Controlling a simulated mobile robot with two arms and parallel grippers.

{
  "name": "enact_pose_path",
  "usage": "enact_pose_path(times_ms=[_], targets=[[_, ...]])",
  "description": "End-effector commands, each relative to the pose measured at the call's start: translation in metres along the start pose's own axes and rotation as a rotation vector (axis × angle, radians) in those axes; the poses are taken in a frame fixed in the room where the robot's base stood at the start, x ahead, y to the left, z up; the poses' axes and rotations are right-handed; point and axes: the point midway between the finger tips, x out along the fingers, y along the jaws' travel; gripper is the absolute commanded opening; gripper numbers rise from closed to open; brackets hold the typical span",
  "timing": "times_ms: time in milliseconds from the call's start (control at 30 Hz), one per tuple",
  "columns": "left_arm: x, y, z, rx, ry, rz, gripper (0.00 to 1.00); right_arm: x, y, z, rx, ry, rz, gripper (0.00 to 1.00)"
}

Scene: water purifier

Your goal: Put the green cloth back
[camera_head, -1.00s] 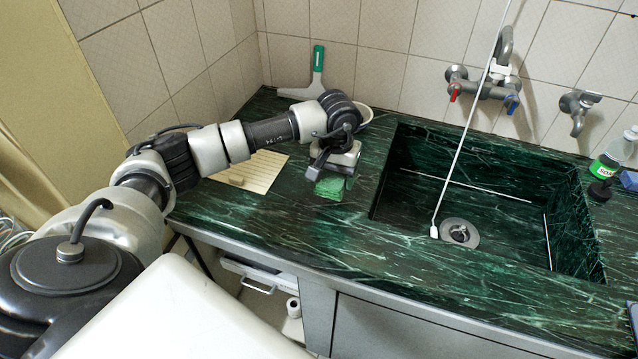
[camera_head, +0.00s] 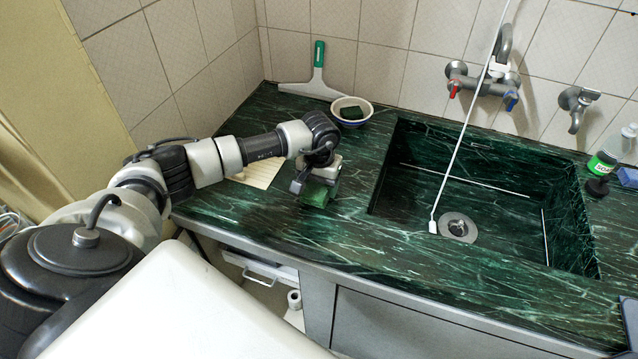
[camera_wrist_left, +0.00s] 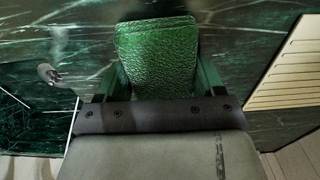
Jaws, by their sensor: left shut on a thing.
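The green cloth (camera_head: 314,195) hangs under my left gripper (camera_head: 318,184), over the green marble counter left of the sink. In the left wrist view the cloth (camera_wrist_left: 158,52) is a folded, textured green piece between the two fingers of my left gripper (camera_wrist_left: 158,85). The fingers are shut on it. I cannot tell from the head view whether the cloth touches the counter. My right gripper is not in view.
A beige slatted board (camera_head: 262,172) lies left of the gripper, partly hidden by my arm. A white bowl (camera_head: 341,105) with a dark green piece and a squeegee (camera_head: 316,82) are at the back. The sink (camera_head: 480,190) is on the right, with a thin white rod (camera_head: 466,130) over it.

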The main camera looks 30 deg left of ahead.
Motion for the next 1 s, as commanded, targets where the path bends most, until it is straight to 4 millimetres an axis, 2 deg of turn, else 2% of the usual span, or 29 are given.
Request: enact_pose_path(times_ms=[33, 67, 200, 467, 567, 600, 767, 1000], targets=[[0.003, 0.000, 0.000, 0.000, 0.000, 0.000, 0.46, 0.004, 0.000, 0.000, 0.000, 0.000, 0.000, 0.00], [0.001, 0.000, 0.000, 0.000, 0.000, 0.000, 0.73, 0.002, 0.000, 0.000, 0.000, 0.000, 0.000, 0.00], [0.001, 0.000, 0.000, 0.000, 0.000, 0.000, 0.94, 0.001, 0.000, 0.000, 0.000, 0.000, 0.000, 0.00], [0.000, 0.000, 0.000, 0.000, 0.000, 0.000, 0.94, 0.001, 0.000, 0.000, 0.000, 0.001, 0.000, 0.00], [-0.004, 0.000, 0.000, -0.001, -0.001, 0.000, 0.94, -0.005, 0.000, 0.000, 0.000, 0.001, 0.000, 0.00], [-0.007, 0.000, -0.001, 0.000, 0.002, 0.001, 0.94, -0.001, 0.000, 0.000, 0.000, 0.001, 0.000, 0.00], [-0.035, 0.000, -0.001, 0.001, 0.006, 0.001, 0.94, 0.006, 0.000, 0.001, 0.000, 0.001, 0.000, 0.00], [-0.087, 0.000, -0.001, 0.000, 0.005, 0.001, 0.94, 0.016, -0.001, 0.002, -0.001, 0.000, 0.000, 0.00]])
